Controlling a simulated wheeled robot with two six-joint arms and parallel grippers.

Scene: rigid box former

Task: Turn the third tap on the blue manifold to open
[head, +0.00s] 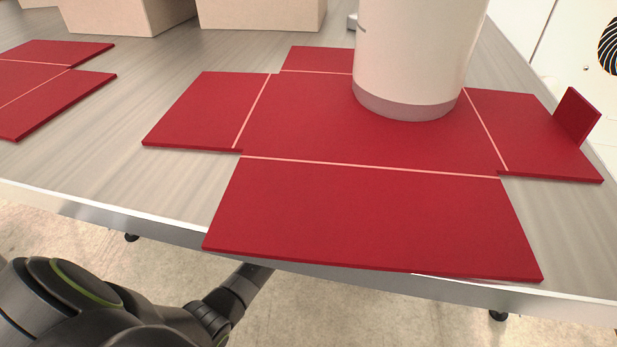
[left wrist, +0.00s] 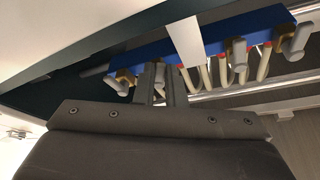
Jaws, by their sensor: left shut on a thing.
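The blue manifold (left wrist: 220,33) runs across the top of the left wrist view, below a dark overhang. Several taps with brass bodies and grey handles sit along it: one at the left (left wrist: 121,82), one right of the middle (left wrist: 238,55), one at the far right (left wrist: 297,40). My left gripper (left wrist: 160,72) reaches up to the manifold and is shut on a tap handle between the left tap and the right-of-middle one. Its fingers mostly hide that handle, so its angle cannot be told. The head view shows neither manifold nor gripper. My right gripper is out of view.
Pale hoses (left wrist: 222,72) and metal rails (left wrist: 275,87) lie close behind the taps. A white strip (left wrist: 184,42) crosses the manifold. In the head view, a table (head: 110,165) carries red box blanks (head: 370,215), cartons (head: 120,15) and a cream cylinder (head: 415,50).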

